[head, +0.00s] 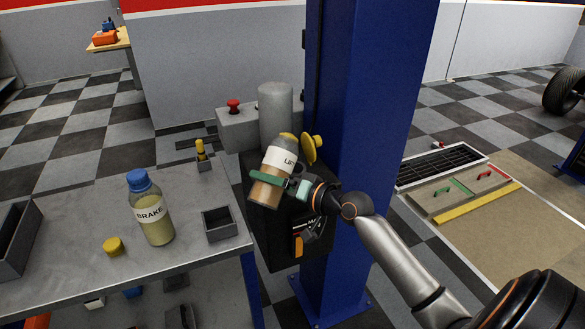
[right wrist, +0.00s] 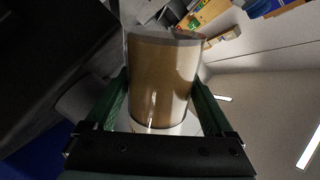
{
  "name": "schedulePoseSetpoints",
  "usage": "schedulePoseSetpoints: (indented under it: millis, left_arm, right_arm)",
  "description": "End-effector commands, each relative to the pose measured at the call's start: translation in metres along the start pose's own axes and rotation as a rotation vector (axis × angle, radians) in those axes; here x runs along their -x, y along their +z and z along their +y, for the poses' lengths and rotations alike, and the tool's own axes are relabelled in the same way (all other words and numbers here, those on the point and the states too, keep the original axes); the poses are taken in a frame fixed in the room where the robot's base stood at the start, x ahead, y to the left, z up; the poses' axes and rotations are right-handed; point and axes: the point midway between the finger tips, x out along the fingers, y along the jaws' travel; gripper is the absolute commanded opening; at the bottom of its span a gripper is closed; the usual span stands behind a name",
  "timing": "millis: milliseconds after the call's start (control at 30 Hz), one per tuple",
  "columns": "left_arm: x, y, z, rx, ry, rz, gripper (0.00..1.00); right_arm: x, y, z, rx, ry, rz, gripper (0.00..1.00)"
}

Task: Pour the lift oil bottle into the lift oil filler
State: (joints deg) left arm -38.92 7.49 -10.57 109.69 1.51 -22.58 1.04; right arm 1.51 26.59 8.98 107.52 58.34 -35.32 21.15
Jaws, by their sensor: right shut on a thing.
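The lift oil bottle (head: 274,168) is clear with a white label reading "LIFT" and amber oil in its lower part. It is tilted, its top leaning right and away over the black unit. My right gripper (head: 280,183) is shut around its body from the right. In the right wrist view the bottle (right wrist: 160,80) sits between the green fingers (right wrist: 158,115). A yellow ring (head: 289,135), perhaps the filler's rim, shows just behind the bottle's top, with a round yellow cap (head: 313,148) beside it. The filler opening is hidden, and I see no stream. My left gripper is out of view.
A brake bottle (head: 152,208) with a blue cap, a loose yellow cap (head: 113,245) and a small dark tray (head: 219,223) are on the grey bench (head: 190,262) at left. The blue lift column (head: 365,110) stands close right of the bottle. A grey cylinder (head: 275,108) stands behind it.

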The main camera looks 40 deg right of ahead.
Motion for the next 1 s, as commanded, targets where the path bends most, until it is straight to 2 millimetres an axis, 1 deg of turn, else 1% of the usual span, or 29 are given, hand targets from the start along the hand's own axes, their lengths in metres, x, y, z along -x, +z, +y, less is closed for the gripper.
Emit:
schedulePoseSetpoints:
  millis: [1000]
  left_arm:
    - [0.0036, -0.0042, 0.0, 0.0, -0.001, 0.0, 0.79]
  right_arm:
    - [0.0001, 0.0066, -0.0014, -0.107, -0.004, -0.019, 0.0]
